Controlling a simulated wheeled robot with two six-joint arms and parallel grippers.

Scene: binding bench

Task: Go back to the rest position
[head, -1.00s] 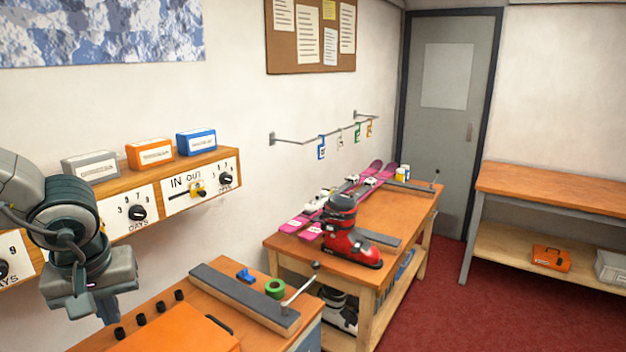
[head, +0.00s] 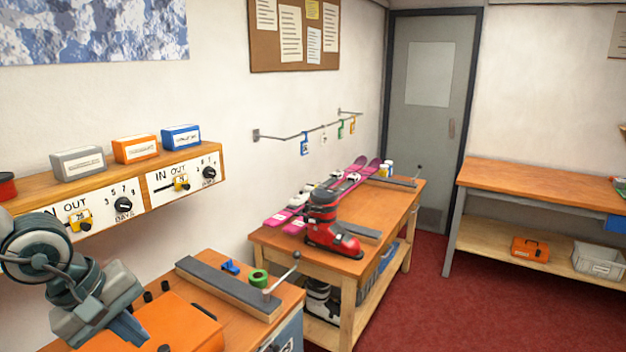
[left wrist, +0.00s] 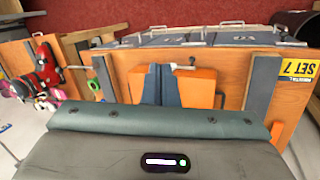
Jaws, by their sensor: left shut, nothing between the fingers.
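My left gripper (head: 138,336) is at the lower left of the head view, angled down to the right over the near bench (head: 228,262). Its fingers are together with nothing between them. In the left wrist view the closed fingers (left wrist: 161,84) point away from the camera, in front of an orange block-like item (left wrist: 200,84) on the bench. I do not see my right gripper.
A panel with dials and sliders (head: 160,180) runs along the wall beside my left arm. The near bench carries a dark bar (head: 225,287) and a green ring (head: 258,276). A red ski boot (head: 330,235) stands on the middle bench. Red floor (head: 420,305) is clear.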

